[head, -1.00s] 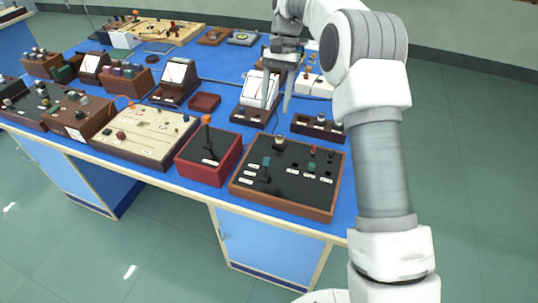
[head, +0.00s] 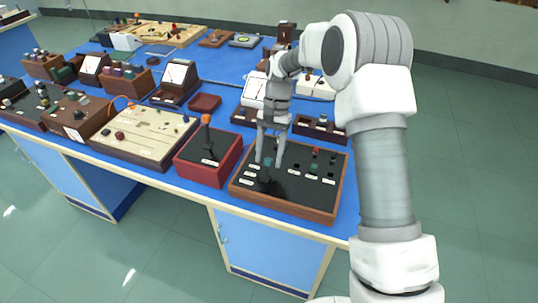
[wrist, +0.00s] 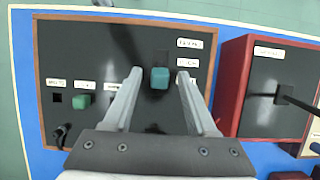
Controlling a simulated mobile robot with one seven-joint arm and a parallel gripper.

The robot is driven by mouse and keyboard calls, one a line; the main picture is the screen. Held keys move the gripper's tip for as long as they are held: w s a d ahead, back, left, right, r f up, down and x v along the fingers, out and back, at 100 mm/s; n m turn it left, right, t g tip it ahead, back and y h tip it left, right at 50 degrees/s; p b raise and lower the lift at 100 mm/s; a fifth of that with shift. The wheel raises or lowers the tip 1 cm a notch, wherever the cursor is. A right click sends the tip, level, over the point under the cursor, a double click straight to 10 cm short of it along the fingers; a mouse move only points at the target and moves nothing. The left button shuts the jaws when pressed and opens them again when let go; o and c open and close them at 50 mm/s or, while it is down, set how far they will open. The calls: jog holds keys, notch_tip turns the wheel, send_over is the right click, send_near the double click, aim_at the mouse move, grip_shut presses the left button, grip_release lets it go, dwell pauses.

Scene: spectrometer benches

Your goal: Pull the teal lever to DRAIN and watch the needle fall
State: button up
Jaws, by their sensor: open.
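The teal lever (head: 267,161) stands on the black panel with a wooden frame (head: 330,210) at the bench's front right. My open gripper (head: 269,157) is over the panel, its fingers pointing down around the lever's knob. In the wrist view the teal knob (wrist: 160,78) shows between the two fingertips (wrist: 159,76), with gaps on both sides. Small white labels lie beside the lever, too small to read. A white-faced meter (head: 252,91) stands behind the panel, partly hidden by my arm, and its needle cannot be read.
A red box (head: 228,168) with an orange-topped lever (head: 206,121) stands directly left of the panel. A green knob (head: 313,168) and a red knob (head: 315,150) sit on the panel's right. A cream board (head: 160,150) is farther left.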

grip_shut()
dwell(0.3)
